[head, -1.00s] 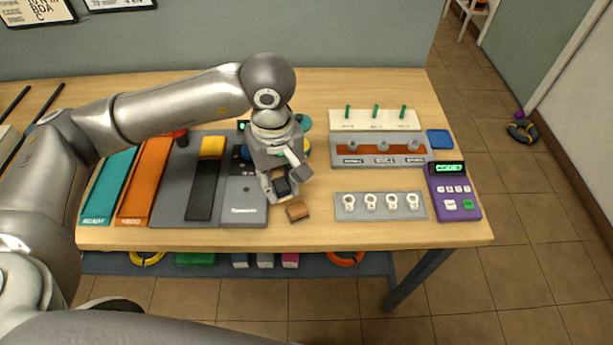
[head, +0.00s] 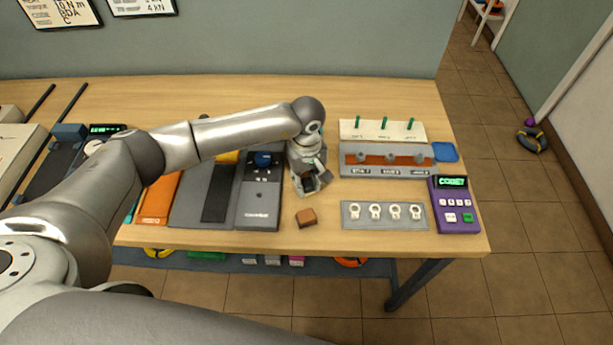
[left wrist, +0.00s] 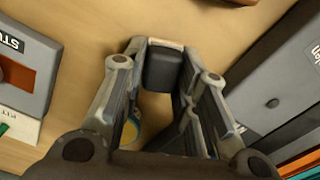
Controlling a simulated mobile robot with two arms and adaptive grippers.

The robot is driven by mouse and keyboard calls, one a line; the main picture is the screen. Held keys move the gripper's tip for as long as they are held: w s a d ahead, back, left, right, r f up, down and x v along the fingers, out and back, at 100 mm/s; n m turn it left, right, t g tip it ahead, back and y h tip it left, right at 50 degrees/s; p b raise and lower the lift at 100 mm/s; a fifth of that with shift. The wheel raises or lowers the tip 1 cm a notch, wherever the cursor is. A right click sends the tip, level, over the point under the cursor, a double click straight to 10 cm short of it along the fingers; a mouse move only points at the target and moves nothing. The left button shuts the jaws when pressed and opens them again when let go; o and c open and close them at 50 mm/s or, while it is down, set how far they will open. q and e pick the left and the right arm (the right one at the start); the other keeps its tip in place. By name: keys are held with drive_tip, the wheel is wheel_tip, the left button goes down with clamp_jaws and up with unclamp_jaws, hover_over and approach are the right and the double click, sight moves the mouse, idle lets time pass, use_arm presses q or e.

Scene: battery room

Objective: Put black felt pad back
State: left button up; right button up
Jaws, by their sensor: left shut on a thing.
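My left gripper (head: 314,188) hangs over the table, between the grey panel on its left and the grey stud holder on its right. In the left wrist view its fingers (left wrist: 163,75) are shut on a small dark block with a pale top edge, seemingly the black felt pad (left wrist: 163,72). In the head view the pad is mostly hidden by the fingers. My right gripper is not in view.
A brown block (head: 306,218) lies just in front of my left gripper. A plate with several white rings (head: 384,224), a purple keypad (head: 454,218) and a blue pad (head: 445,152) are on the right. An orange strip (head: 160,199) lies left.

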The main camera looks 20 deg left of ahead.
use_arm(q)
drive_tip(key=shift+f, duration=0.3)
drive_tip(key=shift+f+b, duration=0.1)
drive_tip(key=shift+b, duration=0.2)
drive_tip(key=o, duration=0.9)
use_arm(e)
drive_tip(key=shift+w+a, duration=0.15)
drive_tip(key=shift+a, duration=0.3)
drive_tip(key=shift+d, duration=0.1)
